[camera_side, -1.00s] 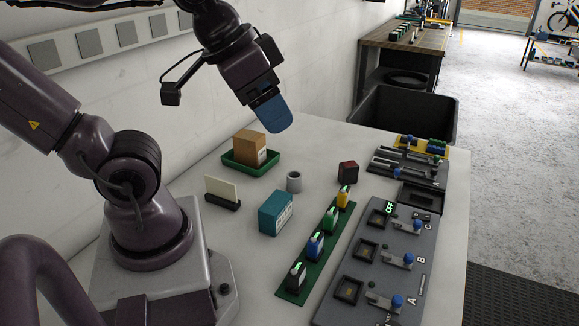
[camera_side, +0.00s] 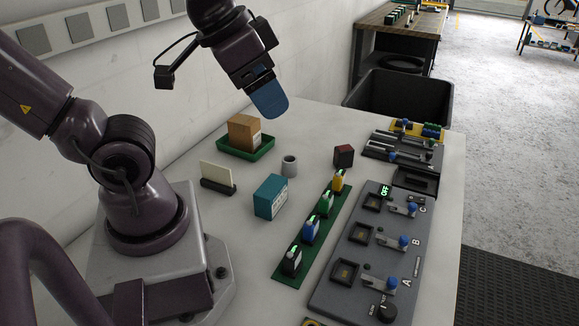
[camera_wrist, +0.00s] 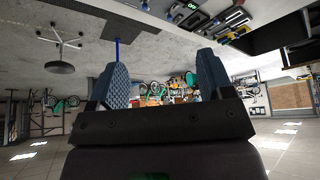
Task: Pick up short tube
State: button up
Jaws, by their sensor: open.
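The short tube (camera_side: 289,166) is a small grey hollow cylinder standing upright on the white table in the side view. It stands between the brown box and the teal box. My gripper (camera_side: 270,108) is in the air above and a little left of the tube in that picture, apart from it. In the wrist view its two blue fingers (camera_wrist: 160,88) are spread with nothing between them. The wrist view looks out across the room, and the tube does not show there.
Near the tube are a brown box (camera_side: 243,131) in a green tray (camera_side: 262,150), a teal box (camera_side: 270,196), a white card in a dark holder (camera_side: 218,186) and a dark red block (camera_side: 343,156). A grey switch panel (camera_side: 345,295) lies right.

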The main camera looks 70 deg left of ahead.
notch_tip(320, 180, down, 4)
jog(key=w+g, duration=0.2)
jog(key=g, duration=0.1)
jog(key=m+g+y, duration=0.7)
jog(key=m+y, duration=0.6)
jog(key=m, duration=0.1)
send_over(295, 162)
jog(key=w+d, duration=0.2)
jog(key=d, duration=0.3)
notch_tip(295, 162, down, 19)
jog(key=f, duration=0.7)
jog(key=shift+s+a+f, duration=0.15)
jog(key=shift+s+a, duration=0.05)
jog(key=shift+s, duration=0.05)
jog(key=x, duration=0.7)
jog(key=shift+s+a+f, duration=0.1)
jog(key=shift+s+f, duration=0.05)
jog(key=shift+f, duration=0.05)
